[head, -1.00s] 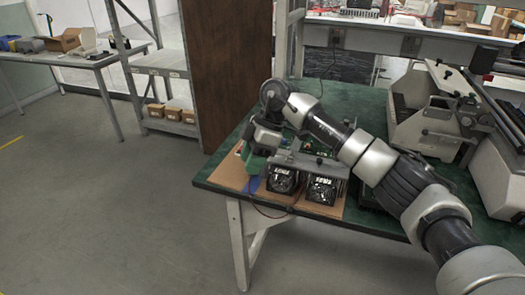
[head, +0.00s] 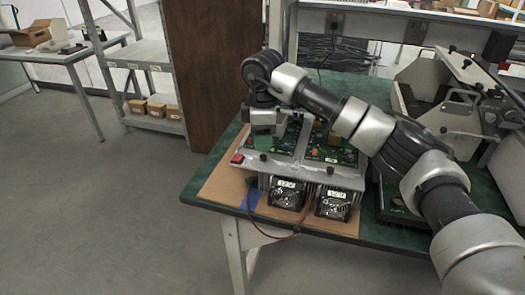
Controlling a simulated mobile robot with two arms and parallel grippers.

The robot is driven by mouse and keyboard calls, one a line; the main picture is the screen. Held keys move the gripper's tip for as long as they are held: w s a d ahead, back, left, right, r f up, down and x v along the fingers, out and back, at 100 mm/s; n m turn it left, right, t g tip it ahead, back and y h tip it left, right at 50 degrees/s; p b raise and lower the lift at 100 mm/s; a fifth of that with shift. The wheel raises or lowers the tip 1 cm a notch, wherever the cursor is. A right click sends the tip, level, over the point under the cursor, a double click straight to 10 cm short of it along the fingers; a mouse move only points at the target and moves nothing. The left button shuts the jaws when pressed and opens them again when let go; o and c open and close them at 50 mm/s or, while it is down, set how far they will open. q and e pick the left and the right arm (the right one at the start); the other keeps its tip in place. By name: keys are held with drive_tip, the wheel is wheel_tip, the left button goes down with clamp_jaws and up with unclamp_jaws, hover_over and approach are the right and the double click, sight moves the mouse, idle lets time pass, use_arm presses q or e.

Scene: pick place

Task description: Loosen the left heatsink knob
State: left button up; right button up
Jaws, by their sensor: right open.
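A metal test fixture (head: 290,173) holds two green circuit boards, the left one (head: 287,138) and the right one (head: 330,150). Small black knobs stand on its front edge, a left knob (head: 263,157) and a right knob (head: 330,170). I take the left one for the left heatsink knob. My right gripper (head: 262,143) is open, pointing down just above and behind the left knob. I cannot tell whether it touches anything. It hides part of the left board. My left gripper is not in view.
Two fans, left (head: 286,193) and right (head: 334,204), sit under the fixture's front. A red switch (head: 238,158) is at its left end. Cardboard (head: 222,183) lies beneath on the green table (head: 200,178). Grey machines (head: 455,120) stand at the right.

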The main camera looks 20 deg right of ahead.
sight(263, 156)
wheel_tip(263, 156, down, 5)
drive_tip(key=shift+r, duration=0.1)
drive_tip(key=shift+w, duration=0.1)
